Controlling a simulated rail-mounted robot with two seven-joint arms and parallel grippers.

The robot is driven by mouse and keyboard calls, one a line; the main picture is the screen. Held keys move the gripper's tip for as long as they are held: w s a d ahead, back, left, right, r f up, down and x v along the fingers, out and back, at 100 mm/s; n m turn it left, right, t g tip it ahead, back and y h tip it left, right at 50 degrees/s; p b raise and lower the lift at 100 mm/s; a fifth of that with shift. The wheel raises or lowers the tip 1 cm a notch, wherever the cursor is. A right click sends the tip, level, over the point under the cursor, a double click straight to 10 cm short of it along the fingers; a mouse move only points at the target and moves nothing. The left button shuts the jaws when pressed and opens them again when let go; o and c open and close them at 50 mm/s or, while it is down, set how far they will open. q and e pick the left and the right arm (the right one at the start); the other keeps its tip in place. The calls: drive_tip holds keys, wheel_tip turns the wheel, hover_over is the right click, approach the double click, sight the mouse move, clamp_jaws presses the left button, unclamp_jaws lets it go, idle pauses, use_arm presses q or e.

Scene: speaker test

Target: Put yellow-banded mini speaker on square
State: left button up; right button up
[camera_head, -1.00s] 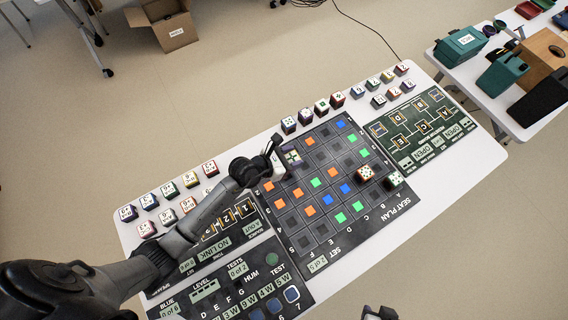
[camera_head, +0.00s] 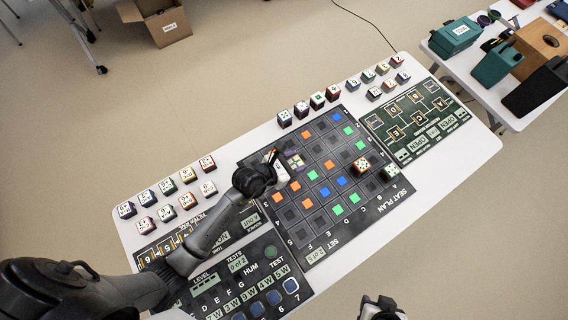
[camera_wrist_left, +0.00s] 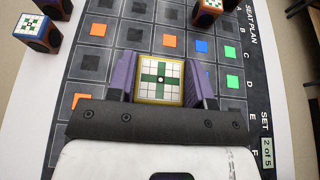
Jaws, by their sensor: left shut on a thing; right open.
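My left gripper (camera_head: 290,163) is shut on a small cube speaker (camera_wrist_left: 160,80) with a yellow edge and a white top bearing a green cross. In the left wrist view the speaker sits between my purple fingers (camera_wrist_left: 162,78). It is over the far-left part of the dark seat plan (camera_head: 318,243), a grid with orange, blue and green squares. I cannot tell whether it touches the board, and the square beneath it is hidden. My right gripper (camera_head: 382,306) shows partly at the bottom edge, open and away from the board.
A row of speakers (camera_head: 317,100) lines the plan's back edge. More speakers stand at the table's left (camera_head: 188,175) and back right (camera_head: 382,68). Panels flank the plan.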

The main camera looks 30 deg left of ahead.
use_arm(q)
drive_tip(key=a, duration=0.1)
drive_tip(key=a+f, duration=0.1)
drive_tip(key=w+a+f+b, duration=0.1)
drive_tip(key=a, duration=0.1)
drive_tip(key=shift+f, duration=0.25)
drive_tip(key=shift+f+b, duration=0.85)
drive_tip(key=shift+f, duration=1.15)
drive_tip(key=shift+f, duration=0.2)
drive_tip(key=o, duration=1)
drive_tip(key=shift+c, duration=0.2)
drive_tip(key=shift+r, duration=0.1)
drive_tip(key=shift+s+r, duration=0.1)
drive_tip(key=shift+r, duration=0.1)
drive_tip(key=p+v, duration=0.2)
drive_tip(key=v, duration=1)
